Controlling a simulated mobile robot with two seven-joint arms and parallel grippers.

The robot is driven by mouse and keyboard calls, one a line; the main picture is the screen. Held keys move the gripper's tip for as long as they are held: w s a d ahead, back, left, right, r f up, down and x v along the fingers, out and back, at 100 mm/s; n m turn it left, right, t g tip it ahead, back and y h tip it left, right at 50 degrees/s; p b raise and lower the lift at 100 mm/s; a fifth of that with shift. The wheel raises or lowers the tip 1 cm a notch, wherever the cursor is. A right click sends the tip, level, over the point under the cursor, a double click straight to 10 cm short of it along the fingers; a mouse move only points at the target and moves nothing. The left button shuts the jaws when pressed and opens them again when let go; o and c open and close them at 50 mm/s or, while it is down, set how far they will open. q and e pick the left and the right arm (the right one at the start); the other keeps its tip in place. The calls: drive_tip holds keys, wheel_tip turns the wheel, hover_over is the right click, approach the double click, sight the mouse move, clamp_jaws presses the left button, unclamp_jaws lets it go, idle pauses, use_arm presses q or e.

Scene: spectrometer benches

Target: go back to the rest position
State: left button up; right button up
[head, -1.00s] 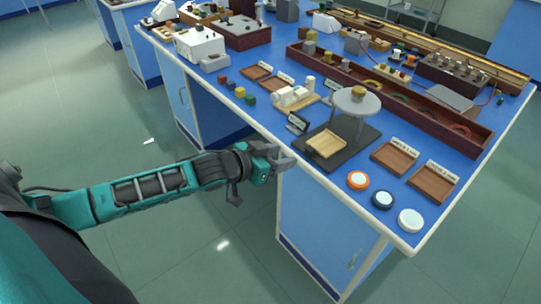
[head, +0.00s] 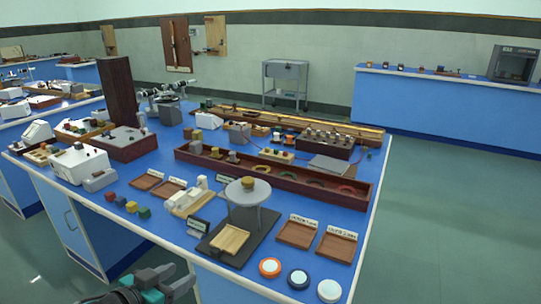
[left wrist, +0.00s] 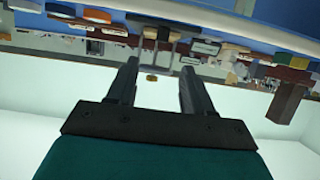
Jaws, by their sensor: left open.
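My left gripper (head: 184,283) is low at the bottom of the head view, in front of the blue bench's (head: 330,262) near edge. In the left wrist view its two fingers (left wrist: 157,95) stand apart with nothing held between them. That view looks upside down, with the bench things at the top. On the bench, close to the gripper, are a round grey stand (head: 247,190) with a brass piece on top and a wooden tray (head: 231,240) on a dark mat. My right gripper does not show.
Two brown trays (head: 297,232) and several round discs (head: 298,279) lie along the near right edge. A long dark red trough (head: 290,182) and white instruments (head: 79,163) stand farther back. Open floor (head: 450,230) lies to the right. A grey cart (head: 285,82) stands by the far wall.

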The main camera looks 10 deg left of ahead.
use_arm(q)
drive_tip(key=s+d+f+g+y, duration=0.1)
drive_tip(key=s+d+f, duration=0.3)
drive_tip(key=s+f, duration=0.2)
drive_tip(key=s+d+f+n+y, duration=0.1)
drive_tip(key=s+d+f, duration=0.3)
drive_tip(key=s, duration=0.5)
drive_tip(key=shift+d+f+g, duration=0.25)
drive_tip(key=shift+f+g, duration=0.15)
drive_tip(key=shift+f, duration=0.55)
